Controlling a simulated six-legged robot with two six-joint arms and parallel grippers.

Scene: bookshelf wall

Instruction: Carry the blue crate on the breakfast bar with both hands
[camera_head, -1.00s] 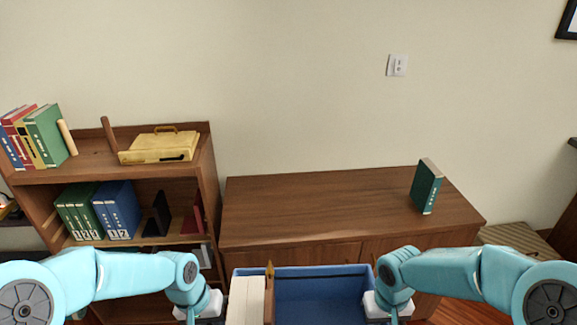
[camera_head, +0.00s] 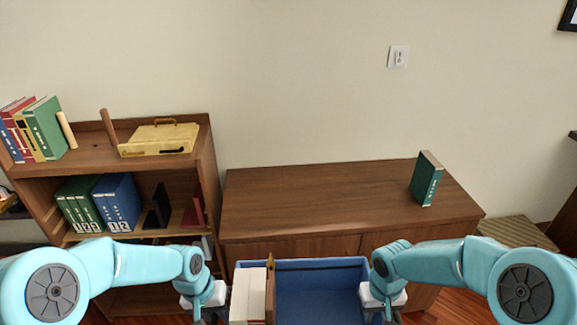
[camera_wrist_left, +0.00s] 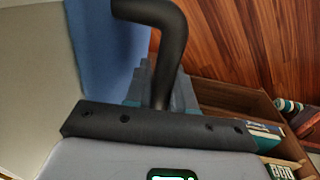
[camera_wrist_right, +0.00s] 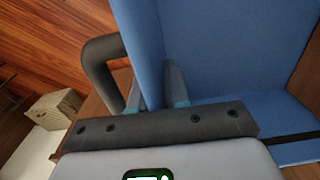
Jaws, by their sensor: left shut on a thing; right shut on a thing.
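The blue crate (camera_head: 318,283) is at the bottom middle of the head view, between my two grippers, in front of the wooden cabinet. Its lower part is cut off. Cream-white blocks, perhaps books (camera_head: 248,295), and a brown upright board (camera_head: 270,288) are in its left part; the right part looks empty. My left gripper (camera_head: 212,311) is shut at the crate's left end, where a dark curved bar (camera_wrist_left: 172,50) shows by its fingers. My right gripper (camera_head: 382,309) is shut at the right end, by the blue wall (camera_wrist_right: 147,40) and another dark bar (camera_wrist_right: 100,62). The exact grip points are unclear.
The brown cabinet (camera_head: 310,200) ahead has a mostly bare top, with one green book (camera_head: 425,180) upright at right. A bookshelf (camera_head: 210,170) stands left with books and a yellow case (camera_head: 160,139). A woven box (camera_head: 515,235) is at right.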

